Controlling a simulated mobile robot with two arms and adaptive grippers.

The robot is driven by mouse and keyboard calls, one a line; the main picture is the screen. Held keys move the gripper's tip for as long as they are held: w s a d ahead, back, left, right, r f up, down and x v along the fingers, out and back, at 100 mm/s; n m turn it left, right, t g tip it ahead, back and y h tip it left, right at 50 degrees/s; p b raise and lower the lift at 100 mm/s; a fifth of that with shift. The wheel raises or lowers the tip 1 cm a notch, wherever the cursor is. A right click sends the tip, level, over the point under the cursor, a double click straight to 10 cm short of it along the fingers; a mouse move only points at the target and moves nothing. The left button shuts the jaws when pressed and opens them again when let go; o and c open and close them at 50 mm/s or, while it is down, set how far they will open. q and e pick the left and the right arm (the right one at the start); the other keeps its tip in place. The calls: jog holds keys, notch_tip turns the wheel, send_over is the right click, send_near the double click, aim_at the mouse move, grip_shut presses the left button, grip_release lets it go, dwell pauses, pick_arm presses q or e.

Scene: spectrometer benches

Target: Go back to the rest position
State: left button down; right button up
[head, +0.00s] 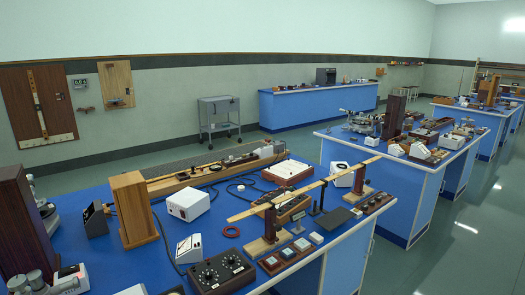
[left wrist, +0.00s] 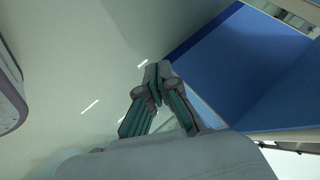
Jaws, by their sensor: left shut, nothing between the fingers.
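My left gripper (left wrist: 157,72) shows in the left wrist view, with its grey and green fingers drawn together and nothing between them. It is in the air, with pale glossy floor behind it and the blue side of a bench (left wrist: 245,65) to its right. No gripper or arm shows in the head view. My right gripper is in neither view.
A near blue bench (head: 160,262) fills the front of the head view, crowded with instruments, including a wooden block (head: 133,210) and a white box (head: 188,204). More blue benches stand behind and right. Open floor (head: 455,240) lies at the right.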

pick_arm(q)
jog(key=s+f+n+g, duration=0.2)
jog(key=s+f+n, duration=0.1)
jog(key=s, duration=0.7)
jog(key=s+a+f+n+g+y, duration=0.1)
jog(key=s+f+n+g, duration=0.2)
jog(key=s, duration=0.7)
jog(key=s+f+n+g+y, duration=0.1)
jog(key=s+f+n+g, duration=0.1)
jog(key=s, duration=0.9)
notch_tip(320, 180, down, 2)
jog(key=shift+a+f+n+g, duration=0.2)
jog(key=shift+n+g, duration=0.1)
jog(key=shift+n, duration=0.5)
jog(key=shift+s, duration=0.15)
